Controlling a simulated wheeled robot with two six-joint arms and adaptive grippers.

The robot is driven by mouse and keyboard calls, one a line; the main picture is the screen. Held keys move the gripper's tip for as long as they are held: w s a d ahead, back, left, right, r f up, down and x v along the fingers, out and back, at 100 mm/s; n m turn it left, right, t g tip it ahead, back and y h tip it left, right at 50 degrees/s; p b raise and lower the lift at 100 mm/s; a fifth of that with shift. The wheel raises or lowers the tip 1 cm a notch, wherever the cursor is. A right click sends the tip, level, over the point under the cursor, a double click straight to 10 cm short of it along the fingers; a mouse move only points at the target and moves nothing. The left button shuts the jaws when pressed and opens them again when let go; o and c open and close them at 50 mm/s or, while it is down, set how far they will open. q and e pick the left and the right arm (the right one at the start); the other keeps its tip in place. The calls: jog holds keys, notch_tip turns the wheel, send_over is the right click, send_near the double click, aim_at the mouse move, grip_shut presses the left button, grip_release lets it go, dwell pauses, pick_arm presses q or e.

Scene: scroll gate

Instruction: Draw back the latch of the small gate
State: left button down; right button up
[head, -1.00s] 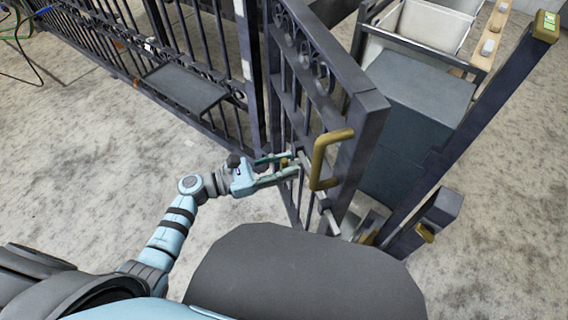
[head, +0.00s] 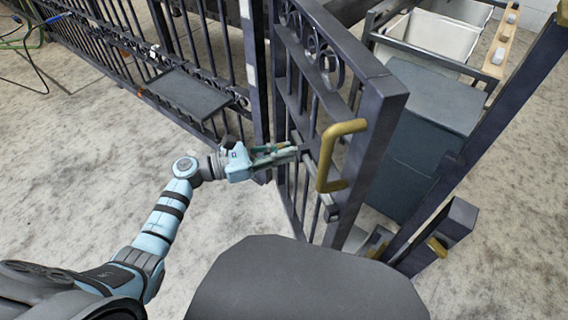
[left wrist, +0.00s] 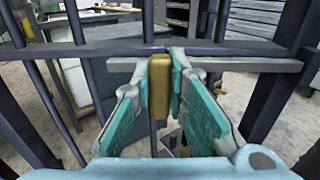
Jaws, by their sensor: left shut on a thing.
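The small gate (head: 365,150) is dark metal with upright bars and scrolls, and a fixed brass pull handle (head: 326,158) near its free edge. The latch is a grey sliding bar (head: 331,212) with a brass knob (left wrist: 159,88). In the left wrist view the bar (left wrist: 245,65) runs across the gate behind the knob. My left gripper (head: 292,152) is shut on the knob, with a teal pad on each side of it in the left wrist view (left wrist: 160,95). In the head view the fingers hide the knob. My right gripper is not in view.
A dark post (head: 480,150) with a catch block (head: 452,222) stands to the right, with a gap between it and the gate. Fixed railings (head: 120,60) with a grey shelf (head: 188,92) run to the left.

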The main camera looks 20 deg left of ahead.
pick_arm(q)
jog(key=shift+w+a+r, duration=0.1)
jog(key=shift+w+a, duration=0.05)
jog(key=c, duration=1.9)
grip_release()
jog(key=o, duration=0.3)
jog(key=shift+w, duration=0.1)
jog(key=shift+o, duration=0.2)
jog(key=shift+a, duration=0.1)
jog(key=v, duration=1.2)
